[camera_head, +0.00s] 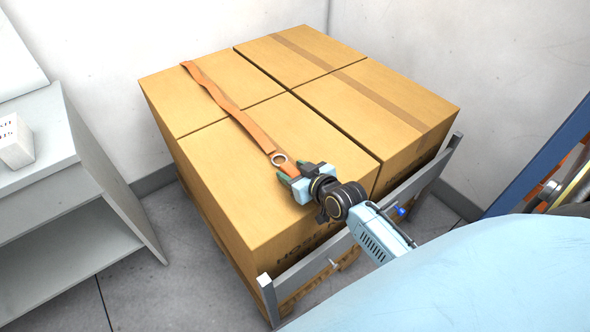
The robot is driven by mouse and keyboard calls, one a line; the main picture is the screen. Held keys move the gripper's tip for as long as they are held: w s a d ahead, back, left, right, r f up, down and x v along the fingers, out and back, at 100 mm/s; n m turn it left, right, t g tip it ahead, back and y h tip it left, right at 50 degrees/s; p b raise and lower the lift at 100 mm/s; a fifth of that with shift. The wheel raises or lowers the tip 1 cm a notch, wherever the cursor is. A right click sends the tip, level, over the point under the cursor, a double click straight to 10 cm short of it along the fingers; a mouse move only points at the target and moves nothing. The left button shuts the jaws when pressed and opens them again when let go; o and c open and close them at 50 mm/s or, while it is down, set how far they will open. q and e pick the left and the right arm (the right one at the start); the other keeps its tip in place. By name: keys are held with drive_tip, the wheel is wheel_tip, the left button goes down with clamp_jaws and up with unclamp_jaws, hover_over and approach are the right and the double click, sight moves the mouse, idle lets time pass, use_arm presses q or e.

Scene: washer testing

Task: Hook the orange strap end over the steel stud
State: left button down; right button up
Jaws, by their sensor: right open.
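The orange strap (222,98) lies across the top of the cartons, from their far left edge toward the near side. Its near end carries a metal ring (279,160). My right gripper (287,173) is open at this end, just past the ring, with its fingers over or beside the strap; the body hides part of the contact. A small steel stud (334,264) appears to stick out from the grey rail at the front of the cartons, apart from the strap. My left gripper is not in view.
Several cardboard cartons (345,142) form a block behind a grey rail (300,277). A blue knob (400,211) sits near the rail's right part. A grey shelf (82,205) with a white box (15,142) stands at left. Walls close in behind; some floor shows at left.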

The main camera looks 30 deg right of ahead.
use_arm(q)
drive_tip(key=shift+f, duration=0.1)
use_arm(e)
drive_tip(key=shift+b, duration=0.45)
drive_tip(key=shift+s, duration=0.2)
drive_tip(key=p+v, duration=0.1)
drive_tip(key=v, duration=0.2)
drive_tip(key=p+v, duration=0.1)
drive_tip(key=v, duration=0.1)
drive_tip(key=shift+s+a+r, duration=0.1)
drive_tip(key=shift+s+r, duration=0.2)
drive_tip(key=shift+r, duration=0.1)
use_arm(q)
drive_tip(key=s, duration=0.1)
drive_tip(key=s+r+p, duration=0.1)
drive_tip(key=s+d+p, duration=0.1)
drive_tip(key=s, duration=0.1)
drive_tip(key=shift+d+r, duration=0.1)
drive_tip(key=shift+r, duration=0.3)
use_arm(e)
drive_tip(key=v, duration=0.7)
drive_tip(key=shift+s, duration=0.1)
